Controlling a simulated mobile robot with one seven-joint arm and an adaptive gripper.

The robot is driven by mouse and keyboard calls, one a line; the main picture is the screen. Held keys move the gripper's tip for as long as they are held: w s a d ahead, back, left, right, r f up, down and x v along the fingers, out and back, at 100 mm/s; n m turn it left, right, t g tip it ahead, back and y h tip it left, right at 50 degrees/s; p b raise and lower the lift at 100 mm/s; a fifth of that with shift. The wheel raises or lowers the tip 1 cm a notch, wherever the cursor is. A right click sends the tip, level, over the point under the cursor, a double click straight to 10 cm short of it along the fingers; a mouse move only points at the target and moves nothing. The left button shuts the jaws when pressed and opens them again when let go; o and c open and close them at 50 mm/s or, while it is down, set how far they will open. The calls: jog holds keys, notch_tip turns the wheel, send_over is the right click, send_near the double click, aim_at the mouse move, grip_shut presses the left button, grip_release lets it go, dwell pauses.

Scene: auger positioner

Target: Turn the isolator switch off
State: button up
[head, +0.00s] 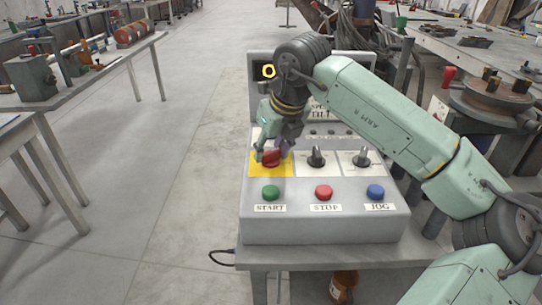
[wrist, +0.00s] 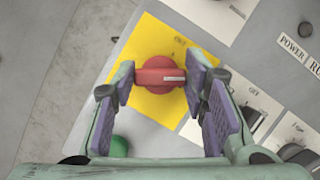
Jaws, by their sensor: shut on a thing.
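The isolator switch is a red rotary knob (head: 271,159) on a yellow plate (head: 286,170) at the left of the grey control box. In the wrist view the red knob (wrist: 160,74) shows its bar lying across the picture, with a white mark at its right end. The yellow plate (wrist: 150,38) carries small lettering above the knob and to its lower right, too small to read surely. My gripper (head: 270,152) is at the knob, and its purple-padded fingers (wrist: 160,88) are shut on the two ends of the bar.
Two black selector knobs (head: 316,156) (head: 361,156) stand to the right. Green START (head: 271,192), red STOP (head: 323,192) and blue JOG (head: 375,192) buttons line the front. A raised panel (head: 258,101) stands behind.

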jog(key=n+g+y, duration=0.1)
jog(key=n, duration=0.2)
jog(key=n+g, duration=0.1)
jog(key=n, duration=0.2)
jog(key=shift+w+r+n+y, duration=0.1)
jog(key=shift+n+y, duration=0.2)
jog(key=shift+y, duration=0.1)
jog(key=n+g+p, duration=0.1)
jog(key=n+g, duration=0.1)
jog(key=n, duration=0.3)
dwell(0.3)
jog(key=o, duration=1.2)
jog(key=shift+d, duration=0.1)
jog(key=shift+c, duration=0.2)
jog(key=v, duration=1.2)
jog(key=shift+d, duration=0.15)
